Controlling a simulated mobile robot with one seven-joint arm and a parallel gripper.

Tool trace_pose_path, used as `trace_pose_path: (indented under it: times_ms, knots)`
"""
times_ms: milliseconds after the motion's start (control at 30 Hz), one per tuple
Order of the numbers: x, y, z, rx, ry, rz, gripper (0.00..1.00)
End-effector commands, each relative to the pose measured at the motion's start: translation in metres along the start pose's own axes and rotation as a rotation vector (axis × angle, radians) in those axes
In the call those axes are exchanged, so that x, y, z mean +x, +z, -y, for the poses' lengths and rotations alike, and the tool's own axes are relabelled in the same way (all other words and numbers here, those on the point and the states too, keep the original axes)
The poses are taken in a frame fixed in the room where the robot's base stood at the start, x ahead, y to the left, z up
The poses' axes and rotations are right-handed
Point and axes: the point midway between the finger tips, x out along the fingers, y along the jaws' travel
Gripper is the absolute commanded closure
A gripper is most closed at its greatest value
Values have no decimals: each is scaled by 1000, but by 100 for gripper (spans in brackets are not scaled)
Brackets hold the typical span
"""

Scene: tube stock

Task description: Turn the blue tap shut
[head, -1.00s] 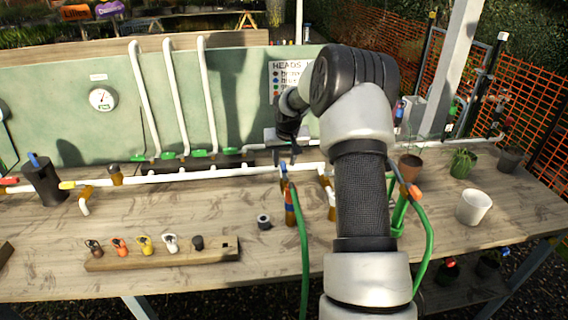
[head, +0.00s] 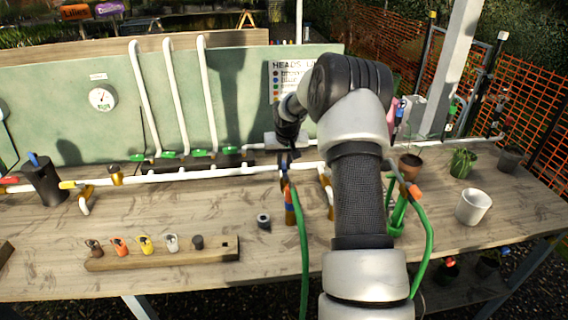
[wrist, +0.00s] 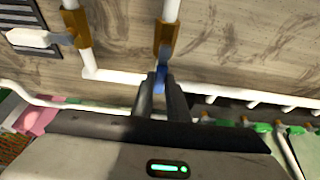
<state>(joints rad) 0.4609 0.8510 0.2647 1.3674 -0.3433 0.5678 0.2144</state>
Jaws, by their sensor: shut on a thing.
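The blue tap (wrist: 160,72) sits on a brass-coloured valve body (wrist: 166,38) on a white pipe in the wrist view. My gripper (wrist: 160,86) is shut on the tap's blue handle, with a dark finger on either side of it. In the head view my gripper (head: 286,158) reaches down to the pipe at the back of the bench. There the fingers and arm largely hide the tap. I cannot tell its exact angle.
A green hose (head: 304,240) hangs just in front of the gripper. Another brass valve with a white handle (wrist: 30,38) stands beside the tap in the wrist view. A wooden rack (head: 165,255) of small heads and a white pot (head: 473,206) stand on the bench.

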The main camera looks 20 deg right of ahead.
Motion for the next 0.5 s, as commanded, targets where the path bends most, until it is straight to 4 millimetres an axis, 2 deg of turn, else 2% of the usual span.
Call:
trace_pose_path:
  times_ms: [267,500]
  knots:
    - [2,0,-1,67,30,-1,100]
    - [2,1,-6,227,96,-3,100]
